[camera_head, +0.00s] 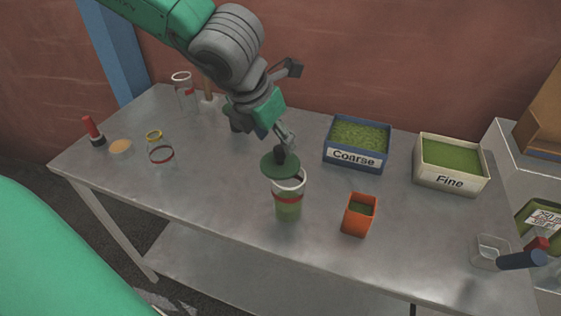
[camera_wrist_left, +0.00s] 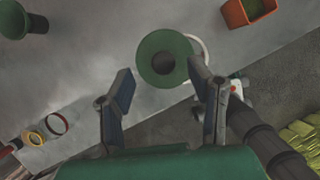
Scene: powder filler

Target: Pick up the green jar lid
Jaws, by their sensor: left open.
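The green jar lid (camera_head: 273,168) is a round disc with a dark knob. It sits at the mouth of a clear jar (camera_head: 288,207) with green powder and a red band, offset to the left of the rim. I cannot tell whether it rests on the rim. My left gripper (camera_head: 262,130) is just above and behind the lid, its fingers apart and empty. In the left wrist view the lid (camera_wrist_left: 150,58) lies ahead of the open fingers, roughly between them, with part of the jar's white rim (camera_wrist_left: 203,48) showing to its right. My right gripper is not in view.
An orange cup (camera_head: 360,215) stands right of the jar. Behind are the blue Coarse tray (camera_head: 357,158) and the cream Fine tray (camera_head: 449,182). An empty jar (camera_head: 161,156) and a yellow ring (camera_head: 154,134) are at left. The front left tabletop (camera_head: 210,195) is clear.

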